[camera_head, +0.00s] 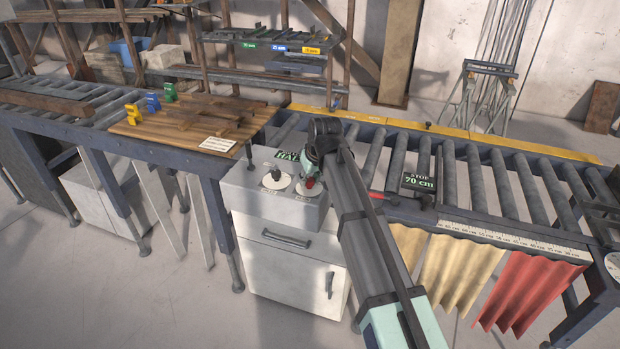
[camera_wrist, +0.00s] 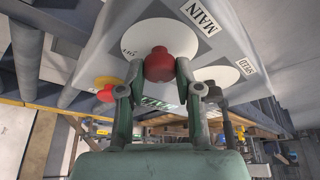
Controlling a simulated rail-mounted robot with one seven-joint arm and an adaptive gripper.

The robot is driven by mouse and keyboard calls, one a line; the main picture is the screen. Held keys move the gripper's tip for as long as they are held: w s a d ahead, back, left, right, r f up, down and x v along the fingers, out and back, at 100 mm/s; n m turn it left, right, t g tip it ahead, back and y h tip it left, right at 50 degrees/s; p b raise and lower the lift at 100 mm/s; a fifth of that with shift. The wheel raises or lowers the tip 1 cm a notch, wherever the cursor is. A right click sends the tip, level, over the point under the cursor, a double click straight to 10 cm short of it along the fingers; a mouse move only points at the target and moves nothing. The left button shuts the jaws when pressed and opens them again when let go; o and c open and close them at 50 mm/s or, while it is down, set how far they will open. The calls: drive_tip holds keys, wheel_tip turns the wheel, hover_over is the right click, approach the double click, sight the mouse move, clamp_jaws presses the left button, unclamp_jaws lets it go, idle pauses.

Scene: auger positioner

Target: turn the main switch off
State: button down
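The main switch is a red knob (camera_wrist: 159,66) on a white disc marked MAIN and OFF in the wrist view. In the head view the red knob (camera_head: 309,183) shows beside my gripper's tip on the grey control box (camera_head: 245,190). My gripper (camera_wrist: 160,72) has one finger on each side of the knob, very close to it. I cannot tell whether both fingers press on it. The knob's pointer and exact setting are not clear. My gripper hides part of the disc in the head view.
A black speed knob (camera_head: 275,173) on its own white disc stands left of the main switch. A red button on a yellow disc (camera_wrist: 105,93) is close by in the wrist view. A roller conveyor (camera_head: 480,170) runs to the right, with a 70 cm stop block (camera_head: 418,183).

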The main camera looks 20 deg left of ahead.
drive_tip(key=shift+m, duration=0.4)
drive_tip(key=m, duration=0.2)
drive_tip(key=m+t+h+b, duration=0.1)
drive_tip(key=shift+a+m, duration=0.2)
drive_tip(key=shift+m, duration=0.2)
drive_tip(key=m+h+b, duration=0.1)
drive_tip(key=m+h, duration=0.1)
drive_tip(key=m, duration=0.2)
drive_tip(key=shift+a+f+m+b, duration=0.1)
drive_tip(key=shift+m+b, duration=0.2)
drive_tip(key=shift+b, duration=0.05)
drive_tip(key=m+h+b, duration=0.1)
drive_tip(key=m+h, duration=0.1)
drive_tip(key=m, duration=0.3)
drive_tip(key=shift+a+b, duration=0.1)
drive_tip(key=shift+b, duration=0.3)
drive_tip(key=shift+m+g+h+b, duration=0.4)
drive_tip(key=shift+m+h+b, duration=0.25)
drive_tip(key=shift+m, duration=1.15)
drive_tip(key=c, duration=0.8)
unclamp_jaws()
